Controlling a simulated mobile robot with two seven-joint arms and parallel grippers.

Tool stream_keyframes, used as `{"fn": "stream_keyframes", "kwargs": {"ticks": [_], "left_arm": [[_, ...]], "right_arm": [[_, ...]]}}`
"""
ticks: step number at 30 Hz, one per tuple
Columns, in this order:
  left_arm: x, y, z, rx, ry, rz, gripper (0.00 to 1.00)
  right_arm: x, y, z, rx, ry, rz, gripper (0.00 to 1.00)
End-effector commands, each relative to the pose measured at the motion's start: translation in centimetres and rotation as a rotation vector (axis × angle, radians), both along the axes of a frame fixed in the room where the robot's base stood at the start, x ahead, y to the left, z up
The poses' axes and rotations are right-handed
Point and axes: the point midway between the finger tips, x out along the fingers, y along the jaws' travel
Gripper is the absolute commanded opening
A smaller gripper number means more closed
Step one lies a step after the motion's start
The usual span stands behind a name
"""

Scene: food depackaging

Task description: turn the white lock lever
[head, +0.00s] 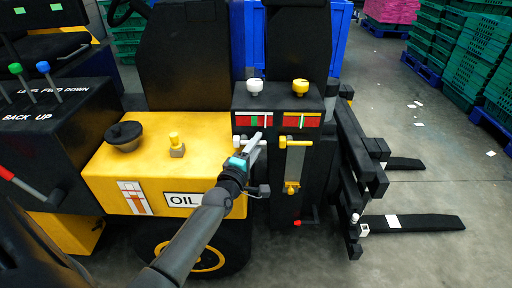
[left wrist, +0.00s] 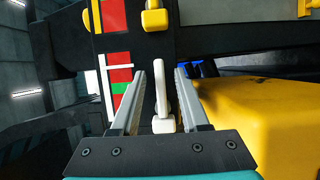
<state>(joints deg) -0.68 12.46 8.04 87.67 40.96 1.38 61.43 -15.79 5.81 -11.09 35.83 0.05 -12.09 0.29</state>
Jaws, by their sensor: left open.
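The white lock lever (left wrist: 161,88) stands between the two fingers of my left gripper (left wrist: 160,74) in the left wrist view, with a gap on each side. Its white base (left wrist: 163,125) shows below it. In the head view my left gripper (head: 256,139) reaches the front of the black control box (head: 275,100), by the lever's white end (head: 238,141); the gripper hides most of the lever there. A red, green and white indicator (head: 254,121) is just above. My left gripper is open. My right gripper is not in view.
A yellow lever (head: 291,188) hangs beside on the box. White (head: 255,87) and yellow (head: 300,87) knobs stand on its top. The yellow OIL housing (head: 150,165) is left of it. Black forks (head: 410,222) extend right over open floor. Green crates (head: 480,70) stand behind.

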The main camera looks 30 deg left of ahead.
Motion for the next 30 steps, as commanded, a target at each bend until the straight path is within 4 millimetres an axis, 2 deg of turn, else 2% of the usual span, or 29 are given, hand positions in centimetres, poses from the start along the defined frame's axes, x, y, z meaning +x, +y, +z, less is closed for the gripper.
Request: {"fn": "stream_keyframes", "kwargs": {"ticks": [8,20,30], "left_arm": [[0.12,0.02,-0.01,0.001,0.001,0.0,0.45],[0.09,0.01,-0.01,0.001,0.001,0.0,0.01],[0.09,0.01,-0.02,0.0,0.0,0.0,0.0]], "right_arm": [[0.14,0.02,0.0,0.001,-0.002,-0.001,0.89],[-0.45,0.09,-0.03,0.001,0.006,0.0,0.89],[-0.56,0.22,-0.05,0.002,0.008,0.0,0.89]]}}
